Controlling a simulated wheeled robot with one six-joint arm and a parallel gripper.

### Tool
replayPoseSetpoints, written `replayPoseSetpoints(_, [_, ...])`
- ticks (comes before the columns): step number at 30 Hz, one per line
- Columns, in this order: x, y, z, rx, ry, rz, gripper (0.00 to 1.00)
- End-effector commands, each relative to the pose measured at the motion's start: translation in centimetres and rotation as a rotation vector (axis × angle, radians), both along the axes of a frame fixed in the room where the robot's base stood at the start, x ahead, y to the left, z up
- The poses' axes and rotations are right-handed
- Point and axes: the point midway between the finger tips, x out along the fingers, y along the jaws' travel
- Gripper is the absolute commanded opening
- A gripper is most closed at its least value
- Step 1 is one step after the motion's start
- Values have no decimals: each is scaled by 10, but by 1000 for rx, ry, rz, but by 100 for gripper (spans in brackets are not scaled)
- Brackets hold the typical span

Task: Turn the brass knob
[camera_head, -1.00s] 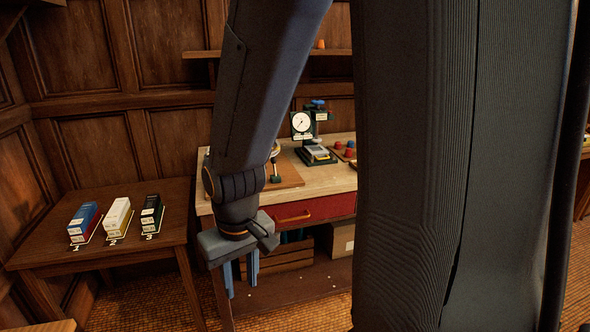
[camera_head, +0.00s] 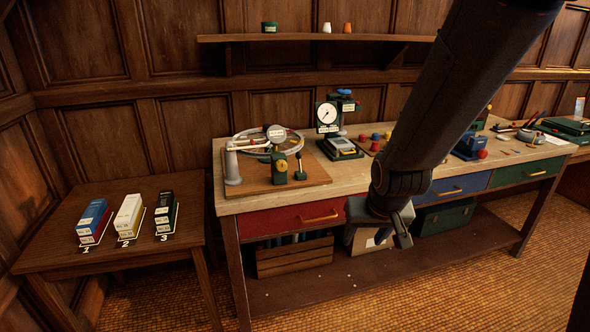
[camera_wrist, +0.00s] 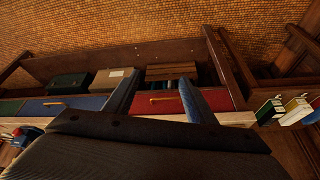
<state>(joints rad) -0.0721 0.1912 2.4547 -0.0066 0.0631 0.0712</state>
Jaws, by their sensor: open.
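The brass knob (camera_head: 282,165) appears as a small round yellow face on a dark green block. The block stands on a wooden board at the left part of the bench. A silver wheel and a grey post are behind and beside it. My gripper (camera_head: 392,238) hangs in front of the bench, right of the knob and lower than it, apart from it. In the wrist view my gripper (camera_wrist: 158,96) shows two blue fingers spread apart with nothing between them. The knob cannot be made out in the wrist view.
The bench (camera_head: 235,203) has red (camera_head: 290,219), blue and green drawers. A dial gauge stand (camera_head: 328,118) stands behind the board. A side table (camera_head: 50,258) at left holds three numbered boxes. A shelf (camera_head: 310,38) runs along the wall. The floor in front is clear.

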Motion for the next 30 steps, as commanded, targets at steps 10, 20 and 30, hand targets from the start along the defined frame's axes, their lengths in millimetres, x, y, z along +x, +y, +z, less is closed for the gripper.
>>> replayPoseSetpoints(10, [194,99,-10,161,-621,35,50])
replayPoseSetpoints(20, [249,170,5,340,-1024,68,50])
replayPoseSetpoints(30, [273,186,11,373,-1088,72,50])
